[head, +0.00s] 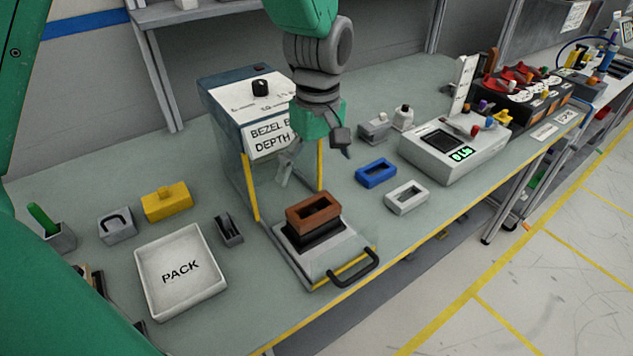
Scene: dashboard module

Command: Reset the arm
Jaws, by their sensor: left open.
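My left gripper (314,166) hangs from the top middle, its grey fingers spread and empty. It is in front of the bezel depth press (232,130), a box with a white top, a black knob and yellow-edged posts, and hides part of its label. Below the gripper and apart from it, a brown rectangular bezel (300,213) rests on a black block on the press's grey sliding plate (332,262). The plate has a black handle at its front. My right gripper is not in view.
A white PACK tray (157,295) stands at the left front. A yellow block (166,202) is behind it. A blue frame (376,173) and a white frame (407,197) lie right of the press. A white device with a green display (455,147) stands further right.

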